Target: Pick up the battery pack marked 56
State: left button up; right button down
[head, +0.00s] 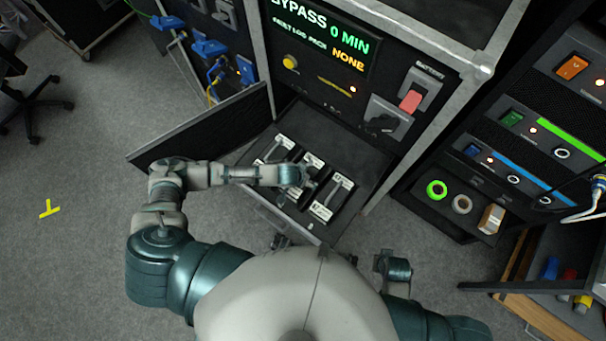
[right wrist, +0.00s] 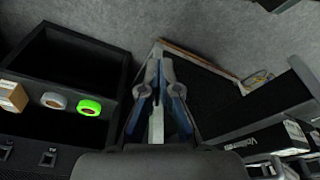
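Several battery packs with pale handles and white labels lie in a pulled-out black drawer (head: 352,150) in the head view. A left pack (head: 277,148) and a right pack (head: 331,198) show clearly; the middle pack (head: 312,161) is partly covered by my left arm. The label numbers are too small to read, so I cannot tell which pack is marked 56. My left gripper (head: 304,180) is over the middle pack, and its fingers are too small to judge.
Above the drawer is a panel with a lit screen (head: 325,32) and a red switch (head: 411,101). An open dark door (head: 200,125) stands left of the drawer. A shelf with green tape (head: 437,190) is at right.

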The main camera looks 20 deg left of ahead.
pick_arm(q)
jog(key=shift+a+f, duration=0.1)
jog(key=shift+a, duration=0.15)
jog(key=c, duration=1.2)
jog(key=shift+a, duration=0.15)
jog(key=shift+c, duration=0.7)
